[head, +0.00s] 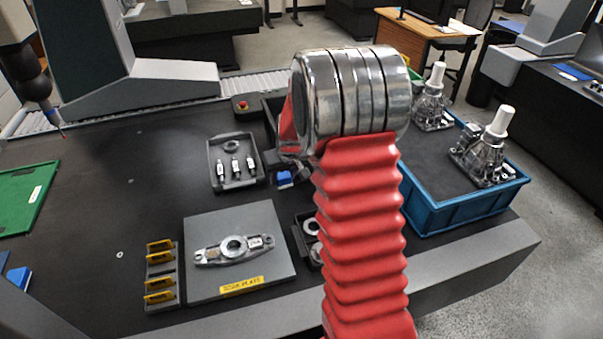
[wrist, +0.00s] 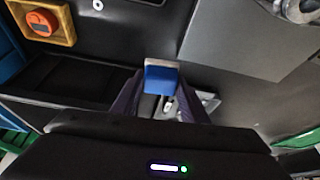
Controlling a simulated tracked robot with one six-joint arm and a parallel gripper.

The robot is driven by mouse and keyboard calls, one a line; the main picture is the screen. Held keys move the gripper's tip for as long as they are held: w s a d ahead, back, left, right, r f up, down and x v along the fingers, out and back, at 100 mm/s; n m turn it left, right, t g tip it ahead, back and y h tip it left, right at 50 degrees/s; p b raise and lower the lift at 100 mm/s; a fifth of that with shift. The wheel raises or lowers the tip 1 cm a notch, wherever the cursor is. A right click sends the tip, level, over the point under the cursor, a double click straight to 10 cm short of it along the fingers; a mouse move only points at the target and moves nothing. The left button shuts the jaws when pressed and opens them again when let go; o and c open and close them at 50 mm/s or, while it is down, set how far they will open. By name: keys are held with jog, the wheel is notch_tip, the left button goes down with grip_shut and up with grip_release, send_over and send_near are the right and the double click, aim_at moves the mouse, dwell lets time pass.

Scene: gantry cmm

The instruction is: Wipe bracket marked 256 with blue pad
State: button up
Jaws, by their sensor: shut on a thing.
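My gripper is mostly hidden behind my arm in the head view. In the wrist view my gripper (wrist: 160,92) is shut on a blue pad (wrist: 161,77) with a pale backing. The same pad (head: 284,179) shows in the head view, just right of a small parts tray and apart from the bracket. A silver bracket (head: 207,256) with a central ring lies flat on the grey work plate (head: 262,215). It carries a white tag too small to read. Part of the bracket (wrist: 300,10) shows at the wrist view's top right corner.
A dark tray (head: 216,150) holds small parts; another tray (head: 299,240) is partly behind my arm. A yellow-slotted rack (head: 160,272) stands left of the plate. A red button (head: 240,104) is at the back. A blue crate (head: 460,213) stands right. The table's left middle is clear.

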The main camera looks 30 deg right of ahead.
jog(key=s+a+r+n, duration=0.1)
jog(key=s+a+r, duration=0.1)
jog(key=a, duration=0.7)
jog(key=s+a+r+n, duration=0.1)
jog(key=s+a+r, duration=0.1)
jog(key=a, duration=0.8)
jog(key=shift+s+a+r+y, duration=0.2)
jog(key=shift+a+y, duration=0.05)
jog(key=shift+y, duration=0.15)
